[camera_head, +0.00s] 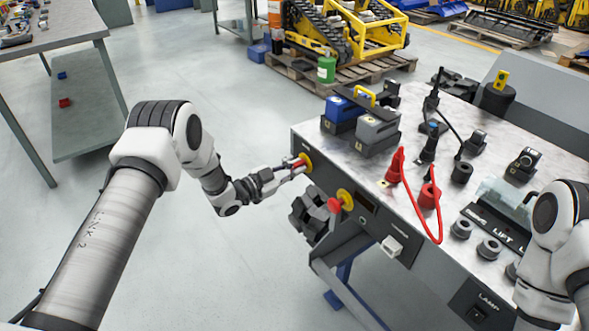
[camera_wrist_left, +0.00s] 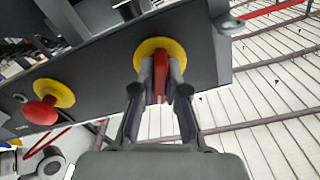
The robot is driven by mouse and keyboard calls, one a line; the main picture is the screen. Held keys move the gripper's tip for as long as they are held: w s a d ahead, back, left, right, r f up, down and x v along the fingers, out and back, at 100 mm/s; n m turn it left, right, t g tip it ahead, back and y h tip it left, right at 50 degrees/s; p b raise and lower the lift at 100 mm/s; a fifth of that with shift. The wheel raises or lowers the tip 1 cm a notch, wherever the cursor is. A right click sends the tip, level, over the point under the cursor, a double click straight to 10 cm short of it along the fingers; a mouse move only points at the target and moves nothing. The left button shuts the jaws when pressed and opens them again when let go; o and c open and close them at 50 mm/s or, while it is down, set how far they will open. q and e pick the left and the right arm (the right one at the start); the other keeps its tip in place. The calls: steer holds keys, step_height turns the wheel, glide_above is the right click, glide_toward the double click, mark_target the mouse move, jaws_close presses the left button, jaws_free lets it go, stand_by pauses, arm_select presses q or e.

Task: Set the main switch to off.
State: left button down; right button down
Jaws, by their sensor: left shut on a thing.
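The main switch is a red handle (camera_wrist_left: 160,80) on a round yellow plate (camera_wrist_left: 150,50), near the end of the dark front panel of the bench. In the head view its yellow plate (camera_head: 306,160) is at the panel's left end, with the handle partly covered by my fingers. My left gripper (camera_head: 296,165) is shut on the red handle, with one finger on each side in the left wrist view (camera_wrist_left: 160,72). The handle runs upright in that view. I cannot read any on or off marking. My right arm shows at the right edge, but its gripper is out of view.
A red mushroom button (camera_head: 335,205) on a yellow plate sits beside the switch. Blue (camera_head: 342,112) and grey (camera_head: 376,132) blocks, red plugs with a looped cable (camera_head: 432,236), and black knobs stand on the bench top (camera_head: 352,158). The floor left of the bench is clear.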

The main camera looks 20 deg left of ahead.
arm_select(q)
steer(key=shift+n, duration=2.2)
steer(key=c, duration=1.2)
jaws_free()
steer(key=v, duration=1.2)
steer(key=shift+f, duration=0.1)
